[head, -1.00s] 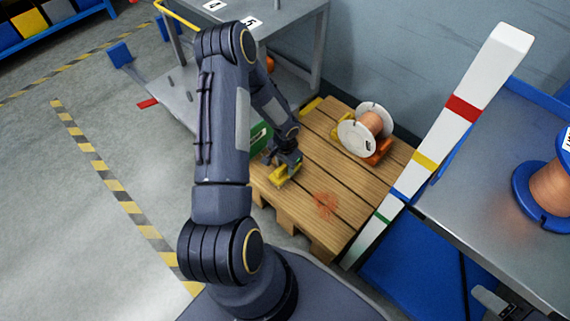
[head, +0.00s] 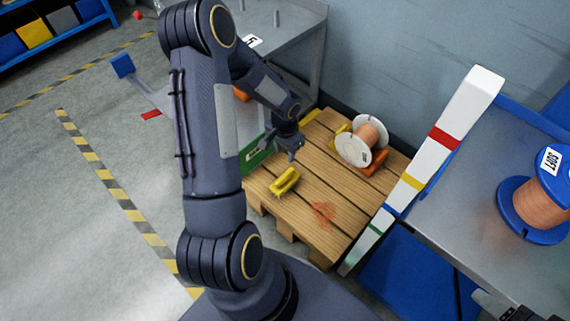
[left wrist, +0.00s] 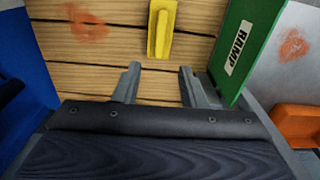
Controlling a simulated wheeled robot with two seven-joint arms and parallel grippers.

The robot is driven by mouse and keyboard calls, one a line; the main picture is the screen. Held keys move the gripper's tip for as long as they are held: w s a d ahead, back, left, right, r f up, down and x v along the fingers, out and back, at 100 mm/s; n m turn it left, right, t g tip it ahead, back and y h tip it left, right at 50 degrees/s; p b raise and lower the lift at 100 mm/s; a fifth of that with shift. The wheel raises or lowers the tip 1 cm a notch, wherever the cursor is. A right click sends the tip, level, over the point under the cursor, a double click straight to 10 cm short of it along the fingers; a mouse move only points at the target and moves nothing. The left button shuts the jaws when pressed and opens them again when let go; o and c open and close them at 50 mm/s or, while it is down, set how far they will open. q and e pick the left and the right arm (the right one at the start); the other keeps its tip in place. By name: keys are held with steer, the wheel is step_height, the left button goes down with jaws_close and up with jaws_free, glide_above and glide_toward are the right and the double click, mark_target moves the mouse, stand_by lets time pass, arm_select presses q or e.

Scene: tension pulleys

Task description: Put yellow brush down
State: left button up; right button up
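The yellow brush (head: 285,181) lies on the wooden pallet (head: 330,196) near its front left side. It also shows in the left wrist view (left wrist: 162,28), lying on the planks beyond the fingertips. My left gripper (head: 296,151) is above the pallet, behind the brush in the head view and apart from it. In the left wrist view its two fingers (left wrist: 158,80) are spread wide with nothing between them. My right gripper (head: 488,303) seems to show only in part at the bottom right edge; its fingers cannot be made out.
A white spool with copper wire (head: 362,143) rests on the pallet's back part in an orange holder. A green RAMP board (left wrist: 247,45) stands close beside my left gripper. A striped white post (head: 424,165) rises at the pallet's right. Orange-red dust marks (head: 323,213) the front planks.

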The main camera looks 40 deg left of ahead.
arm_select(q)
steer(key=s+d+r+n+t, duration=0.1)
steer(key=s+d+r, duration=0.2)
steer(key=r, duration=0.6)
steer(key=s+d+r+n+t, duration=0.15)
steer(key=s+r, duration=0.25)
steer(key=r, duration=0.5)
steer(key=s+d+r+t+h, duration=0.3)
steer(key=s+d+r, duration=0.4)
steer(key=s+d, duration=0.3)
steer(key=shift+s+h, duration=0.4)
steer(key=shift+s, duration=0.35)
steer(key=shift+d+r, duration=0.1)
